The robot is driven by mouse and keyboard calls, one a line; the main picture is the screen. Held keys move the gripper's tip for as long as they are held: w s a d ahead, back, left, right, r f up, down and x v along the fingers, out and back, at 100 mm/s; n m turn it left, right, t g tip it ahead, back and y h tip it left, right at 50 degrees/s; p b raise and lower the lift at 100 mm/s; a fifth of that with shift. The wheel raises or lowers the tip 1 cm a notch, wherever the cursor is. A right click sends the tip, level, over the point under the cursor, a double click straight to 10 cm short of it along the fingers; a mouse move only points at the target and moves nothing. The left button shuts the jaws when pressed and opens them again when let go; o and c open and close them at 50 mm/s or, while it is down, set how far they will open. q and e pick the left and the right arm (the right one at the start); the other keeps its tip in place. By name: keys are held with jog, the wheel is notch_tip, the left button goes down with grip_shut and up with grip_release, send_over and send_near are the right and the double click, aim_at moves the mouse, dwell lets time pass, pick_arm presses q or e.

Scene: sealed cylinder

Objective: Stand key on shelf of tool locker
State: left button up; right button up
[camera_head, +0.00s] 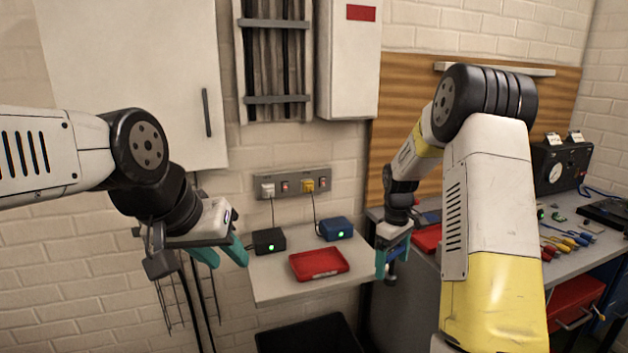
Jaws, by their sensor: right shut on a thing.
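My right gripper (386,264) hangs fingers-down in front of the gap between the small wall shelf and the workbench. It is shut on a small dark thing, perhaps the key; only a bit shows beside the teal fingers, so its shape is unclear. My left gripper (222,252) is at the left, its two teal fingers apart with nothing seen between them, near the left end of the wall shelf. A large white cabinet (140,60) with a dark vertical handle hangs at the upper left, its door shut. It may be the tool locker; no inner shelf shows.
The grey wall shelf (283,290) carries a red tray (319,263), a black box (269,241) and a blue box (336,229), with cables to a socket strip (292,183). A dark bin (305,335) stands below. The workbench (572,265) at right is cluttered with tools.

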jog(key=s+a+f+m, duration=0.6)
jog(key=s+m, duration=0.2)
jog(key=shift+s, duration=0.3)
